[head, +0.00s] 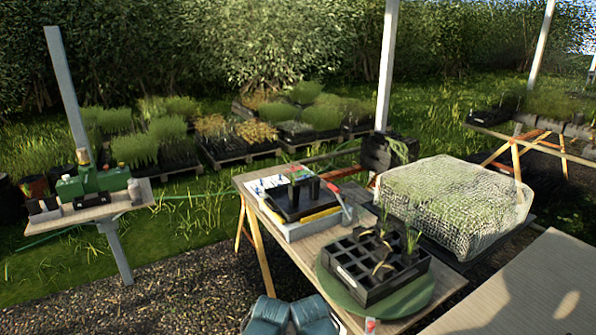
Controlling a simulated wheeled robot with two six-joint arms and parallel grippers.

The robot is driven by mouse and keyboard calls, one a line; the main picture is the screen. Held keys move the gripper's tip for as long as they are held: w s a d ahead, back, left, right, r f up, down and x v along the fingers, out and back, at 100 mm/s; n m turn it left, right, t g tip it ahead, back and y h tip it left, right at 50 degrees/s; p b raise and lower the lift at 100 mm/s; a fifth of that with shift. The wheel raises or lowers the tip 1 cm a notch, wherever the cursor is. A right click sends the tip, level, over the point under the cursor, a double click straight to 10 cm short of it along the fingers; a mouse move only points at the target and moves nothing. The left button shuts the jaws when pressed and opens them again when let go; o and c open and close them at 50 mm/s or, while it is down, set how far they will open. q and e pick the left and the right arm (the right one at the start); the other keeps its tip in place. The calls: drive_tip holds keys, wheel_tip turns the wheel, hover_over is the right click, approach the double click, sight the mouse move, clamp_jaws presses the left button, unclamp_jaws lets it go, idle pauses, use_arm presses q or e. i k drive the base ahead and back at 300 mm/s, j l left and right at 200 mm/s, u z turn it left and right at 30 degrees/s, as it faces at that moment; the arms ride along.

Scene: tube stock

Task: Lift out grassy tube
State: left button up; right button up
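A black cell tray (345,272) sits on a round green turntable (412,298) at the front of the wooden table. Most of its cells look empty and dark. A grassy green tuft (413,240) rises at the tray's right back corner. Brownish, sparser plants (382,268) stand near the middle, with another thin plant (383,220) at the back. The tubes below the plants are mostly hidden in the tray. Neither of my grippers can be made out in the head view.
Behind the tray, a shallow black tray (285,213) with upright black pieces rests on a pale box. A netted bed of plants (455,195) stands to the right. Two teal shapes (290,315) are cut off at the bottom edge; their nature is unclear. A bare board (530,285) lies right.

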sight(293, 187)
drive_tip(key=i+j+z, duration=0.1)
drive_tip(key=z, duration=0.45)
drive_tip(key=i+j+z, duration=0.35)
drive_tip(key=j, duration=0.25)
drive_tip(key=i+j+z, duration=0.2)
drive_tip(key=i+j, duration=0.1)
drive_tip(key=j, duration=0.3)
drive_tip(key=i+j+z, duration=0.1)
drive_tip(key=j, duration=0.3)
drive_tip(key=i+j, duration=0.15)
drive_tip(key=j, duration=0.3)
drive_tip(key=i+j, duration=0.1)
drive_tip(key=j, duration=0.3)
drive_tip(key=i+j+z, duration=0.1)
drive_tip(key=j, duration=0.3)
